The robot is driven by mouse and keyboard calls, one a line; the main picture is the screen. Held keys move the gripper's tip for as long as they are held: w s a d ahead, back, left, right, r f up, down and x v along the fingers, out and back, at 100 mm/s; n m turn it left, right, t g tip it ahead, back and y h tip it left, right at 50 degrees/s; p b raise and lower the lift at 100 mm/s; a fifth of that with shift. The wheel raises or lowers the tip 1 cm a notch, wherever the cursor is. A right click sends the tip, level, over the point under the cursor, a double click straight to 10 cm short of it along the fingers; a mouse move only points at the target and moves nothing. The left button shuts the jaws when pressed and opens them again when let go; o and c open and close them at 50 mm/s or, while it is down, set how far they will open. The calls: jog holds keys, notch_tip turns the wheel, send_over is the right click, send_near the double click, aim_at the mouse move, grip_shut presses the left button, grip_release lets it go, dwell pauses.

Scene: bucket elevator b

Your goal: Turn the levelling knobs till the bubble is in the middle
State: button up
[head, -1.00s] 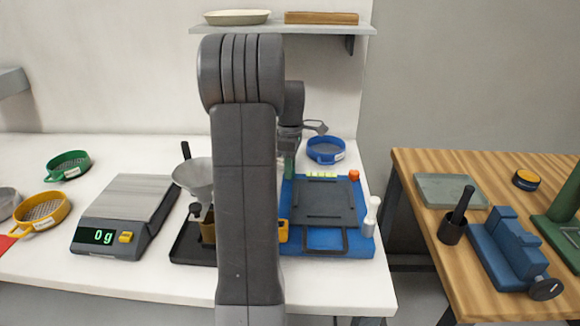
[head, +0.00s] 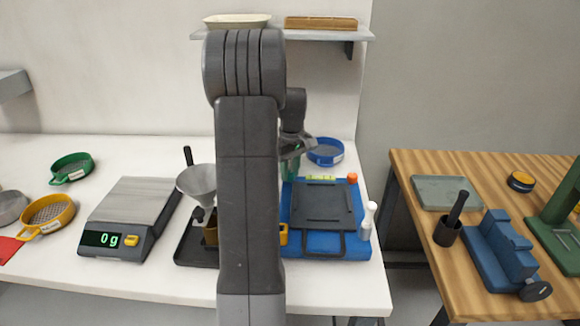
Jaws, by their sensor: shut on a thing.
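A blue base (head: 340,252) with a dark plate (head: 322,203) on it stands on the white table. A yellow-green level vial (head: 321,178) lies along its back edge; its bubble is too small to read. An orange knob (head: 352,178) stands at the back right corner. A green knob (head: 291,171) is at the back left corner, partly hidden. My gripper (head: 291,158) points down over the green knob and is shut on it. The fingertips are partly hidden behind my arm, so the exact contact is unclear.
A blue sieve (head: 325,152) stands close behind the base. A funnel (head: 196,182) on a black stand is to the left, beside a scale (head: 130,215) reading 0 g. A white bottle-like object (head: 369,221) stands at the base's right edge. A shelf (head: 330,36) hangs above.

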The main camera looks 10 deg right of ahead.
aim_at(292, 173)
jog(key=shift+m+p, duration=0.5)
jog(key=shift+m, duration=1.6)
jog(key=o, duration=1)
jog(key=r, duration=1.4)
jog(key=shift+d, duration=0.3)
jog(key=shift+f, duration=0.1)
jog(key=f, duration=1.3)
jog(key=shift+a+f, duration=0.3)
jog(key=shift+f, duration=0.1)
